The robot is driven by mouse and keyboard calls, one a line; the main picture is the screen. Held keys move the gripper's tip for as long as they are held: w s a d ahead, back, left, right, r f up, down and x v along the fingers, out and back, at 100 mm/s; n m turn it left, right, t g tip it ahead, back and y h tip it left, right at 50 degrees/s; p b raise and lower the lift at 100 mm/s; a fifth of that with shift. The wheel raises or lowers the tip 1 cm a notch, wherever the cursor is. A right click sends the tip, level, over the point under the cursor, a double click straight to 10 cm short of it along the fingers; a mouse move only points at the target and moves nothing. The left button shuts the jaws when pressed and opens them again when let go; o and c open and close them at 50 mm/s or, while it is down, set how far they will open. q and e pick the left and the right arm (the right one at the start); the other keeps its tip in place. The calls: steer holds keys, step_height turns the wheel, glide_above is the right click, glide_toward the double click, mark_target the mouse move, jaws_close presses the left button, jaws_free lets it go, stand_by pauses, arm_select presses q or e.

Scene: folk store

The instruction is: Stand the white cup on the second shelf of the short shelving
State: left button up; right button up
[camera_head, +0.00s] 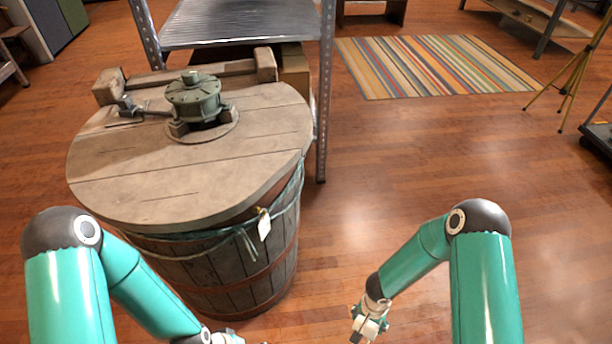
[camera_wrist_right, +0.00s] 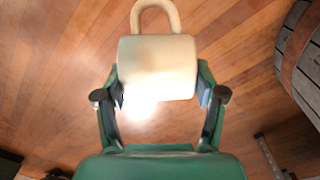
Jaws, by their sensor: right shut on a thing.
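The white cup (camera_wrist_right: 157,58) fills the upper middle of the right wrist view, with its loop handle pointing to the top of the picture. My right gripper (camera_wrist_right: 160,92) is shut on it, one finger against each side. In the head view my right gripper (camera_head: 368,336) is at the bottom edge, over the floor right of the barrel; the cup cannot be made out there. My left gripper (camera_head: 232,338) is mostly cut off by the bottom edge. A metal shelving unit (camera_head: 240,22) stands behind the barrel, only partly in view; whether it is the short shelving is unclear.
A wooden barrel (camera_head: 215,265) with a wide plank lid (camera_head: 240,165) and a green mechanism (camera_head: 193,95) stands in front of the shelving. A striped rug (camera_head: 430,65) lies farther back. A yellow tripod (camera_head: 575,70) stands at right. The wooden floor right of the barrel is clear.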

steer(key=w+r, duration=0.9)
steer(key=r, duration=0.4)
steer(key=w+r, duration=0.9)
steer(key=r, duration=0.4)
steer(key=s+a+r+n, duration=0.4)
steer(key=s+r+n, duration=0.3)
step_height(320, 180, up, 21)
steer(key=s+p, duration=0.1)
steer(key=p, duration=2.9)
steer(key=shift+s+d, duration=0.2)
steer(key=shift+s, duration=0.1)
